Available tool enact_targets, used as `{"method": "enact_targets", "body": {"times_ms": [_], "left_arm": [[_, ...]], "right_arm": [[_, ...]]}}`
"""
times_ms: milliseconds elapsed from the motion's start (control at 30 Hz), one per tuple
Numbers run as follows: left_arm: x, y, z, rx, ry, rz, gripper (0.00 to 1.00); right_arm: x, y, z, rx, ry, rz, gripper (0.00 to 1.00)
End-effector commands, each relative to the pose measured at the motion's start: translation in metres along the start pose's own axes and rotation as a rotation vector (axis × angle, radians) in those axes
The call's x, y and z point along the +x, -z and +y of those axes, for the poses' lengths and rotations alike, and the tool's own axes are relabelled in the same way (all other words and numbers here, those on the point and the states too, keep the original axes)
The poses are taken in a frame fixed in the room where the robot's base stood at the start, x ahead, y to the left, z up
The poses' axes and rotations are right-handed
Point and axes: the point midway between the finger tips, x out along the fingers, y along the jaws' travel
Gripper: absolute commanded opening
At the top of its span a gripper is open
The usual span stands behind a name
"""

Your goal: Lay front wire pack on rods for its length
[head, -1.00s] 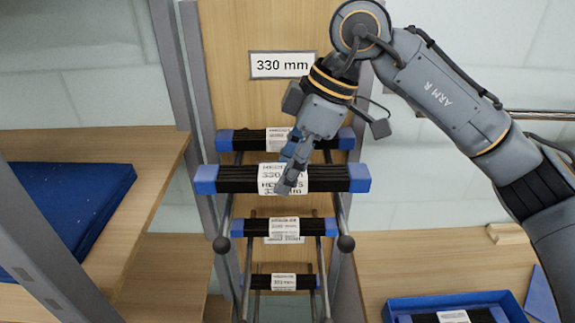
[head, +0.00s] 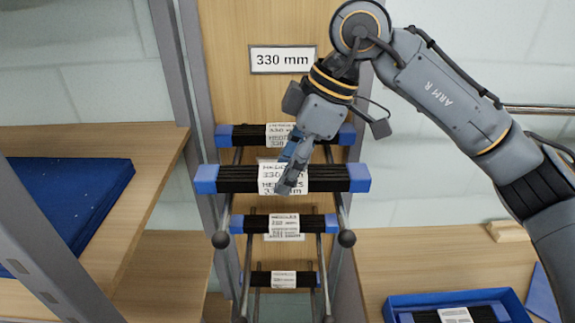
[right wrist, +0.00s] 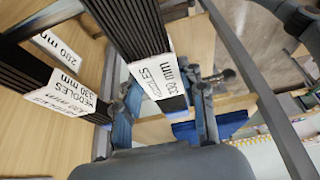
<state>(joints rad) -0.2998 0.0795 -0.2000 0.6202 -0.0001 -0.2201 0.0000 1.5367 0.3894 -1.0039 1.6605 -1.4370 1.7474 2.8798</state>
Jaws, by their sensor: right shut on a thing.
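The front wire pack (head: 232,179), a black bundle with blue ends and a white 330 mm label, lies level across the upper pair of rods in the head view. My right gripper (head: 290,180) is shut on its middle, over the label. The rods (head: 338,210) end in round dark knobs below the pack. I cannot tell whether the pack touches them. Another 330 mm pack (head: 245,136) sits behind it, nearer the board. In the right wrist view the held pack's label (right wrist: 157,75) shows between the fingers. My left gripper is not in view.
A 330 mm sign (head: 282,60) is on the wooden board. Lower rods carry shorter packs (head: 255,224). Grey uprights (head: 180,90) flank the left side. A blue tray (head: 395,303) with a pack stands at lower right. A blue mat (head: 70,190) lies on the left shelf.

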Motion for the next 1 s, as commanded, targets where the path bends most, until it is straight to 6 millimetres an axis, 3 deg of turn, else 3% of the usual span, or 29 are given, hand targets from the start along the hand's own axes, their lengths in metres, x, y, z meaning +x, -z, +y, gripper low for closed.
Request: {"method": "enact_targets", "body": {"times_ms": [167, 200, 300, 667, 767, 1000], "left_arm": [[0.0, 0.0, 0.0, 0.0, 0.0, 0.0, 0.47], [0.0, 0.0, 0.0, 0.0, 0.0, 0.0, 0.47], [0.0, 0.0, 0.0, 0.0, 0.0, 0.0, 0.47], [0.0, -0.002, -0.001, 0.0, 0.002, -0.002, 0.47], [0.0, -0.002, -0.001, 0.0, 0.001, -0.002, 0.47], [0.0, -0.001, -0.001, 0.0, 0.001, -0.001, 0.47]], "right_arm": [[0.0, 0.0, 0.0, 0.0, -0.001, 0.002, 0.0], [0.0, 0.0, 0.0, 0.0, -0.001, 0.002, 0.47], [0.0, 0.0, 0.0, 0.0, -0.001, 0.001, 0.67], [-0.002, 0.0, 0.0, 0.001, 0.0, -0.001, 0.67], [-0.011, 0.0, 0.001, 0.001, -0.002, 0.0, 0.67], [-0.061, 0.0, 0.001, 0.002, -0.006, 0.002, 0.67]]}}
